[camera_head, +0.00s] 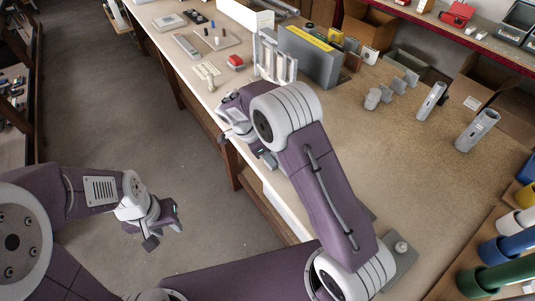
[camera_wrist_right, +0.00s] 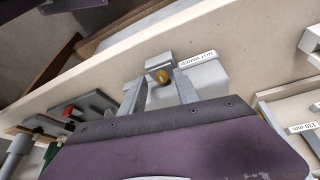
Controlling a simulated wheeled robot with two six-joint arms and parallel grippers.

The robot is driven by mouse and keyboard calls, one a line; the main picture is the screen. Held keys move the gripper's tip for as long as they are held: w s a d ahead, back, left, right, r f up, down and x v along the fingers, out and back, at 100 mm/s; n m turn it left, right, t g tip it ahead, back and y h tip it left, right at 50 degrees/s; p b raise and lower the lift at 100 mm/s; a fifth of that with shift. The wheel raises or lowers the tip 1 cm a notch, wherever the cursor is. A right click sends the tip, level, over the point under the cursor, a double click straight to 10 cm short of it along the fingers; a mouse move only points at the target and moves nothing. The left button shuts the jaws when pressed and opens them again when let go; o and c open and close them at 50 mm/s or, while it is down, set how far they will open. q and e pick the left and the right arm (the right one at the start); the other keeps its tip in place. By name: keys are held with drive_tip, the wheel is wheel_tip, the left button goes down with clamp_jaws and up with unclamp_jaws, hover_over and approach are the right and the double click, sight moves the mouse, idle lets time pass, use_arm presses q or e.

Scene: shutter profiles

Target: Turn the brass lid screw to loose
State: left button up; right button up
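The brass lid screw (camera_wrist_right: 162,77) shows as a round golden knob in the right wrist view, on a small grey block at the edge of a pale grey box (camera_wrist_right: 205,76). My right gripper (camera_wrist_right: 158,86) is open, with one finger on each side of the screw in that view. I cannot tell whether the fingers touch it. In the head view my right gripper (camera_head: 246,148) is at the bench's left edge, and my own arm hides the screw. My left gripper (camera_head: 163,234) hangs over the floor at the left, apparently open and empty.
The bench (camera_head: 400,165) carries a large grey box (camera_head: 310,58) with a yellow strip, and grey profile pieces (camera_head: 477,130) at the right. Coloured rolls (camera_head: 505,245) fill the right corner. The bench's middle right is clear.

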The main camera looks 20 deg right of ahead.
drive_tip(key=shift+w+f, duration=0.2)
drive_tip(key=shift+c, duration=0.4)
clamp_jaws()
drive_tip(key=shift+s+f+n+t+b, duration=0.15)
drive_tip(key=shift+n+t+b, duration=0.25)
drive_tip(key=shift+n+b, duration=0.75)
drive_tip(key=shift+s+d+n+t+y+b, duration=0.15)
drive_tip(key=shift+n+t+y+b, duration=0.25)
drive_tip(key=shift+n+b, duration=0.75)
drive_tip(key=shift+r+n+t, duration=0.2)
drive_tip(key=shift+n+t, duration=0.1)
drive_tip(key=shift+n, duration=0.5)
